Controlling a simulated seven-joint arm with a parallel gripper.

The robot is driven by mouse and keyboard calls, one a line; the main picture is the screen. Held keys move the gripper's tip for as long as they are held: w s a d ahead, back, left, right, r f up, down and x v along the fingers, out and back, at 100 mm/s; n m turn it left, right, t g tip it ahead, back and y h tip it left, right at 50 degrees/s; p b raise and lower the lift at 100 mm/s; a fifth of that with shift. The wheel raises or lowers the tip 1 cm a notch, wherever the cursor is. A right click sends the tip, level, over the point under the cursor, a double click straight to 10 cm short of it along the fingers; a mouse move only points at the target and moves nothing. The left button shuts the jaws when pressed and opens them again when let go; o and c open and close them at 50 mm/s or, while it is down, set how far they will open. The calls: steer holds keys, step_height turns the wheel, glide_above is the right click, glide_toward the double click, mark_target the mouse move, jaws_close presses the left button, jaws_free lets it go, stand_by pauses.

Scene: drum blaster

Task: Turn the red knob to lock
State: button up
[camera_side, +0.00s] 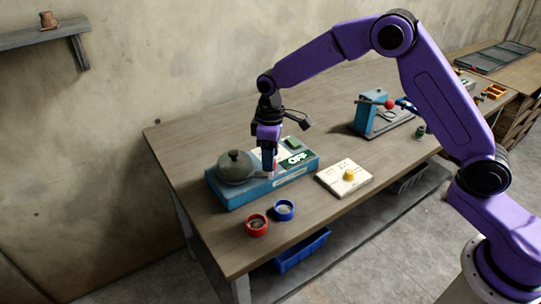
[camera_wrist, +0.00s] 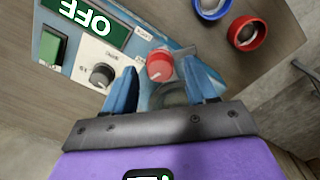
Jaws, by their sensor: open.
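The red knob (camera_wrist: 160,66) shows in the wrist view, with a grey lever-like part beside it. It lies between the two blue fingertips of my gripper (camera_wrist: 159,70), which is open with gaps on both sides of the knob. I cannot tell how far the fingers reach down around it. In the side view my gripper (camera_side: 268,160) points down over the blue drum blaster (camera_side: 236,196), beside its grey domed lid (camera_side: 236,166). The knob is mostly hidden there. A green sign (camera_wrist: 86,18) on the panel reads OFF.
The panel also has a dark dial (camera_wrist: 101,75) and a green switch (camera_wrist: 52,47). A red ring-shaped cup (camera_side: 257,225) and a blue one (camera_side: 284,210) stand in front. A white box with a yellow button (camera_side: 348,174) is to the right; a blue device (camera_side: 370,112) stands behind.

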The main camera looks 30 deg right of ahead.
steer(key=shift+f, duration=0.3)
